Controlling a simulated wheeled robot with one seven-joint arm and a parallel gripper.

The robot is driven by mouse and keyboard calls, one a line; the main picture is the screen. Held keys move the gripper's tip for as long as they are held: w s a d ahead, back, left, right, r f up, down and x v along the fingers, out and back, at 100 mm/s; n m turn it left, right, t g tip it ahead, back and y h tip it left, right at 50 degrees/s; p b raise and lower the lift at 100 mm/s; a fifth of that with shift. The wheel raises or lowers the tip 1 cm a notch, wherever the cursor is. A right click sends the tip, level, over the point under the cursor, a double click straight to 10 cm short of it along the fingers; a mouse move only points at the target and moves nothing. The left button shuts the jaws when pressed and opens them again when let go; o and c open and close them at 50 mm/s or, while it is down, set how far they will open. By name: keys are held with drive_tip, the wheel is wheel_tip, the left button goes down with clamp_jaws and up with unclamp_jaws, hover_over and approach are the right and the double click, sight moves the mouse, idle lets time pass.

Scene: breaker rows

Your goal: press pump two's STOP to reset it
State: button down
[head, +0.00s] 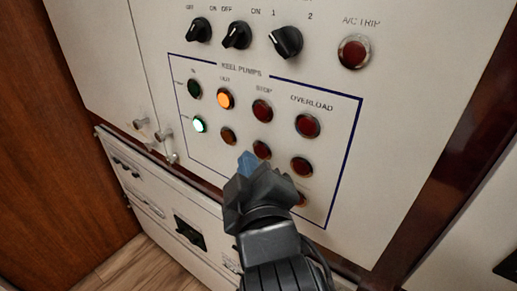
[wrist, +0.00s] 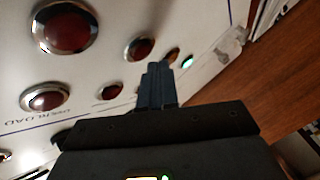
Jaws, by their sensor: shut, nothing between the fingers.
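The KEEL PUMPS panel has rows of round buttons. In the head view, the upper row's STOP button (head: 262,110) is red and unlit. The lower row's red STOP button (head: 262,149), apparently pump two's, is just above my gripper (head: 247,161) and partly covered by it. That STOP button also shows in the wrist view (wrist: 140,46), just beyond and left of the fingertips. My gripper (wrist: 158,70) is shut and empty, its blue fingertips pointing at the panel. I cannot tell whether they touch it. The lower green lamp (head: 199,124) is lit; the lower amber button (head: 228,136) is dim.
An upper amber lamp (head: 225,99) is lit. Red OVERLOAD buttons (head: 307,125) stand in the right column, the lower one (head: 301,167) close to my gripper. Rotary knobs (head: 286,42) and an A/C TRIP button (head: 353,51) lie above.

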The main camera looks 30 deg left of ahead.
drive_tip(key=shift+s, duration=0.15)
drive_tip(key=s, duration=0.4)
drive_tip(key=shift+s+a+p, duration=0.2)
drive_tip(key=shift+s+p, duration=0.2)
idle(0.8)
drive_tip(key=s+d+f+m+t+h, duration=0.1)
drive_tip(key=s+d+f+m+h, duration=0.2)
drive_tip(key=d, duration=0.5)
drive_tip(key=s+d+f+m, duration=0.2)
drive_tip(key=d+f+m, duration=0.1)
drive_tip(key=d+f, duration=0.4)
drive_tip(key=s+d+f+m+t+h, duration=0.1)
drive_tip(key=s+d+f+m+h, duration=0.15)
drive_tip(key=d, duration=0.65)
drive_tip(key=s+d+r+m+h, duration=0.2)
drive_tip(key=s+d+m+h, duration=0.3)
drive_tip(key=s+d, duration=1.3)
drive_tip(key=m, duration=0.4)
drive_tip(key=shift+s+d+h, duration=0.15)
drive_tip(key=shift+s+h, duration=0.2)
